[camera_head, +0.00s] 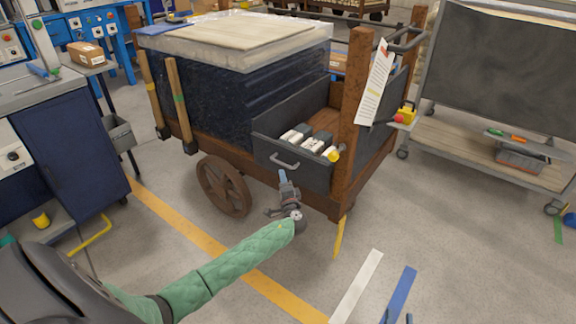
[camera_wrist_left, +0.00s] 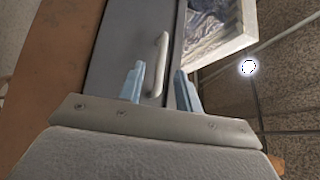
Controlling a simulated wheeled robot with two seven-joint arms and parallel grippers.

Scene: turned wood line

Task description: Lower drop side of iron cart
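The iron cart (camera_head: 345,115) has a brown frame and spoked wheels. Its dark grey drop side (camera_head: 308,174) stands upright on the near side, with a bar handle (camera_head: 284,162) on its face. The handle also shows in the left wrist view (camera_wrist_left: 159,60). My left gripper (camera_head: 285,178) is just below and in front of the handle in the head view. In the left wrist view the open fingers (camera_wrist_left: 160,88) stand on either side of the handle. Contact cannot be told. A yellow knob (camera_head: 333,155) sits near the panel's right end.
Grey-and-white items (camera_head: 306,138) lie behind the drop side. A large dark wrapped load (camera_head: 225,95) fills the cart's left part. A paper tag (camera_head: 374,82) hangs on the post. A grey trolley (camera_head: 480,150) stands at right, a blue cabinet (camera_head: 70,150) at left.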

